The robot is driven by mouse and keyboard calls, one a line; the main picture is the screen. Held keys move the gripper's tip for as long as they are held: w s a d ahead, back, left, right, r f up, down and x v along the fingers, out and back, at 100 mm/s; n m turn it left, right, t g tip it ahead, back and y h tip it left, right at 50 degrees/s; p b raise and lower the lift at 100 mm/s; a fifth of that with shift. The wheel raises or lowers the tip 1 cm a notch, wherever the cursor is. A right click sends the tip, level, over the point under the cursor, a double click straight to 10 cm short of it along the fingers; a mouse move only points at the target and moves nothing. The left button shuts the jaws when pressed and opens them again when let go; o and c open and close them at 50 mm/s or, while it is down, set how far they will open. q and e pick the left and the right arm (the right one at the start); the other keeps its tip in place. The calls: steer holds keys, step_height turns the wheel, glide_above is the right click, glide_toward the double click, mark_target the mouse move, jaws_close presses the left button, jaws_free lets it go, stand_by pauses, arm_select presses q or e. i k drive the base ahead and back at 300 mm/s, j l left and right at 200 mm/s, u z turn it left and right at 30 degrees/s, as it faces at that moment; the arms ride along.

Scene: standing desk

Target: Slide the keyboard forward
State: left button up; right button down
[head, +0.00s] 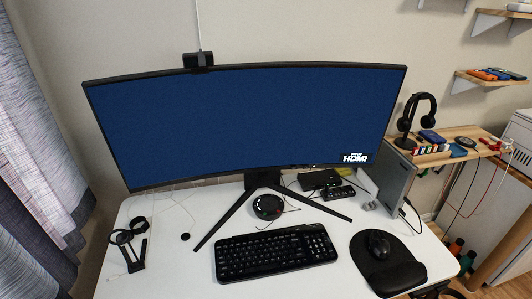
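The black keyboard (275,252) lies flat on the white desk (180,270), in the lower middle of the head view, a little tilted with its right end farther back. Its keys and number pad show, and nothing covers it. Neither of my grippers shows in the head view.
Behind the keyboard stand the monitor's splayed legs (229,217) and a round dark object (268,206). To the right lies a mouse (379,245) on a black mouse pad (400,273). A black stand (133,252) is at the left. Bare desk lies left of the keyboard.

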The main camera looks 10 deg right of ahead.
mark_target(241, 258)
steer(key=k+l+z, duration=0.35)
steer(key=z, duration=0.15)
steer(key=k+l+z, duration=0.35)
steer(key=l+z, duration=0.15)
